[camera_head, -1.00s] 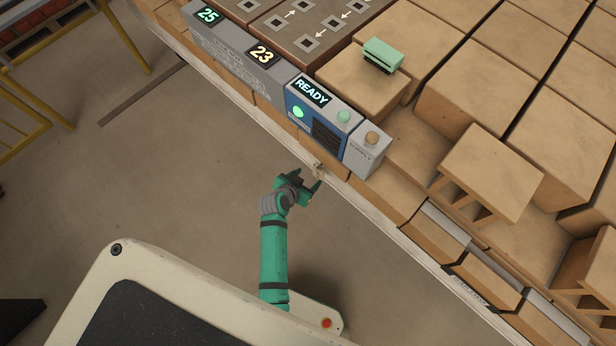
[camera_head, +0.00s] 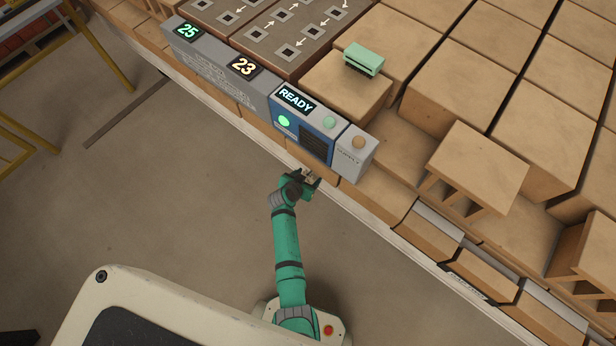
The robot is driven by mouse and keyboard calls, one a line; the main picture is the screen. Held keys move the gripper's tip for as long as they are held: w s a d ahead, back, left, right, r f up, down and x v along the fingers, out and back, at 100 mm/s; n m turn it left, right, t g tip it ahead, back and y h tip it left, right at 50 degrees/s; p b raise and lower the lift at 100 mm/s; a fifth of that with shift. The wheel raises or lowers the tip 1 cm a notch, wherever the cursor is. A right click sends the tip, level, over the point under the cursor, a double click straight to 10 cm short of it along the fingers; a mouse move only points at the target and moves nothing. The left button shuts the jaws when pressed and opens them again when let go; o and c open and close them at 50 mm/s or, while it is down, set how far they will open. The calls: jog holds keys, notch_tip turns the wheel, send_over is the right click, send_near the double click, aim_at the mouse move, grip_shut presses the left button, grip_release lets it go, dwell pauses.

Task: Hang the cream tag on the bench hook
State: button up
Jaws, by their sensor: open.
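My gripper (camera_head: 310,182) is open at the bench's front edge, below the blue panel marked READY. The bench edge (camera_head: 400,243) is a pale strip running from upper left to lower right.
A grey console (camera_head: 215,73) with displays 25 and 23 sits on the bench beside the READY panel (camera_head: 307,125). A green block (camera_head: 363,60) lies on one brick. The floor (camera_head: 150,200) at left is clear.

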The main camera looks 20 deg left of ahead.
jog(key=c, duration=0.9)
jog(key=shift+c, duration=0.2)
jog(key=shift+r, duration=0.4)
jog(key=s+a, duration=0.2)
jog(key=s, duration=0.5)
jog(key=shift+a+r, duration=0.2)
jog(key=shift+r, duration=0.25)
dwell(1.1)
jog(key=shift+s+a, duration=0.1)
